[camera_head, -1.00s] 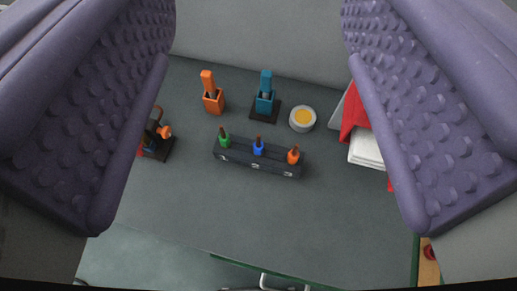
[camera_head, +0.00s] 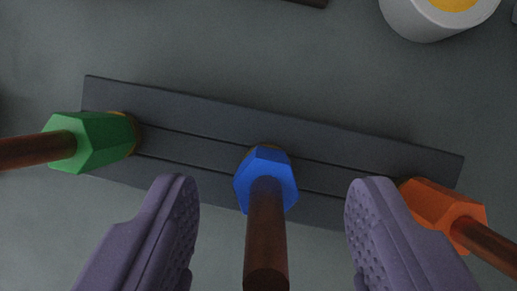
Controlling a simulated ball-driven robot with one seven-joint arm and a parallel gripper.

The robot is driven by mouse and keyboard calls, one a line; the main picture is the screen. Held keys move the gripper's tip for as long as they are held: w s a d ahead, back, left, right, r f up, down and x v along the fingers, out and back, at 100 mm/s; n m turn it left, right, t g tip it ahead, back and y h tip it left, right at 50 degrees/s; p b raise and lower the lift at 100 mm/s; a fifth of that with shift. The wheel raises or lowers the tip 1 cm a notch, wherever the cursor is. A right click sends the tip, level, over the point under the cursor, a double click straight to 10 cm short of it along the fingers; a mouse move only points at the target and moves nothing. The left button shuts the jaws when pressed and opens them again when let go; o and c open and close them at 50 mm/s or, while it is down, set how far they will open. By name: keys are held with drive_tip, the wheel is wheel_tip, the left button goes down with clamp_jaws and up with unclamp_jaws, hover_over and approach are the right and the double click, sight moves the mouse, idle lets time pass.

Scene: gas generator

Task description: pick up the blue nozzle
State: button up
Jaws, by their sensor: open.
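The blue nozzle (camera_head: 265,183) has a blue hex body with a brown-copper stem pointing toward the camera. It stands in the middle of a dark grey holder bar (camera_head: 330,145). My gripper (camera_head: 270,215) is open, with one purple padded finger to the left of the blue nozzle and one to the right. The nozzle lies between the fingers, with a visible gap on each side. Neither finger appears to touch it. The lower parts of the fingers run out of the bottom of the picture.
A green nozzle (camera_head: 95,142) stands at the bar's left end and an orange nozzle (camera_head: 445,212) at its right end, close beyond my right finger. A white can with yellow contents (camera_head: 430,18) is at the top right. The grey tabletop (camera_head: 190,45) above the bar is mostly clear.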

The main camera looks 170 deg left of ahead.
sight(267, 188)
drive_tip(key=b+x, duration=0.1)
drive_tip(key=x, duration=0.2)
drive_tip(key=shift+w+a+f, duration=0.1)
drive_tip(key=shift+f, duration=0.1)
drive_tip(key=shift+r, duration=0.15)
drive_tip(key=shift+c, duration=0.5)
clamp_jaws()
